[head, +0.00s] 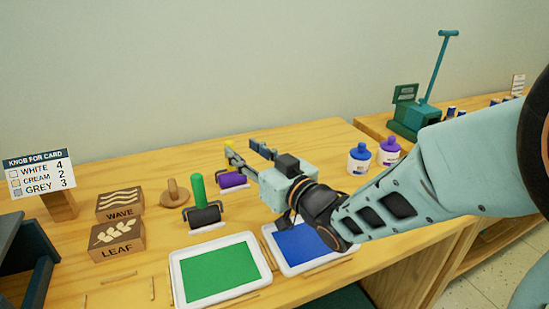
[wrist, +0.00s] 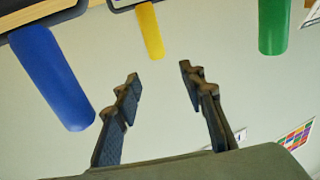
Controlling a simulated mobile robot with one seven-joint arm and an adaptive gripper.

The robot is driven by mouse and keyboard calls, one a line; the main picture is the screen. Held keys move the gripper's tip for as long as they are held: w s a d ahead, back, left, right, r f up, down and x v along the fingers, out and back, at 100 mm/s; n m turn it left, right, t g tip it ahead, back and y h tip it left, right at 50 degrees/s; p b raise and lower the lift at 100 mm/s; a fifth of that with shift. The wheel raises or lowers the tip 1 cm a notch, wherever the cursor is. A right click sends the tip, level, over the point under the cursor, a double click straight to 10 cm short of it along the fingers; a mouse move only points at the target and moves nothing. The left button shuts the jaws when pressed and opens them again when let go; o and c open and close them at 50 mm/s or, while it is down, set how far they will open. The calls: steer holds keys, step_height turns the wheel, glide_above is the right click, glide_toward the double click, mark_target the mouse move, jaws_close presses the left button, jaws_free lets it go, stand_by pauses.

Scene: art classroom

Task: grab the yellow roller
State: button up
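The yellow roller's handle (head: 229,144) shows as a small yellow patch behind a finger of my gripper (head: 240,149) in the head view. A purple roller barrel (head: 233,180) lies just below it; the finger hides how the two join. In the wrist view the yellow handle (wrist: 150,30) lies beyond the fingertips, roughly in line with the gap between them. My gripper (wrist: 161,73) is open, with nothing between its fingers. The handle appears apart from both fingers.
A green-handled roller (head: 198,192) with a black barrel stands to the left. A blue handle (wrist: 52,78) shows left in the wrist view. A green tray (head: 262,262) and blue tray (head: 268,242) lie in front. Paint bottles (head: 359,160) stand right. Wooden stamps (head: 118,242) are left.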

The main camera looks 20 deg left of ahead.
mark_target(232, 168)
steer(key=shift+w+a+f+b, duration=0.3)
steer(key=shift+w+a, duration=0.45)
steer(key=shift+a, duration=0.3)
steer(key=shift+w+a+f+b, duration=0.25)
steer(key=shift+w+a+f, duration=0.2)
steer(key=shift+w+a, duration=0.4)
steer(key=shift+w+a+f+b, duration=0.3)
steer(key=shift+w+a, duration=0.3)
steer(key=shift+a, duration=0.6)
steer(key=shift+c, duration=0.4)
jaws_close()
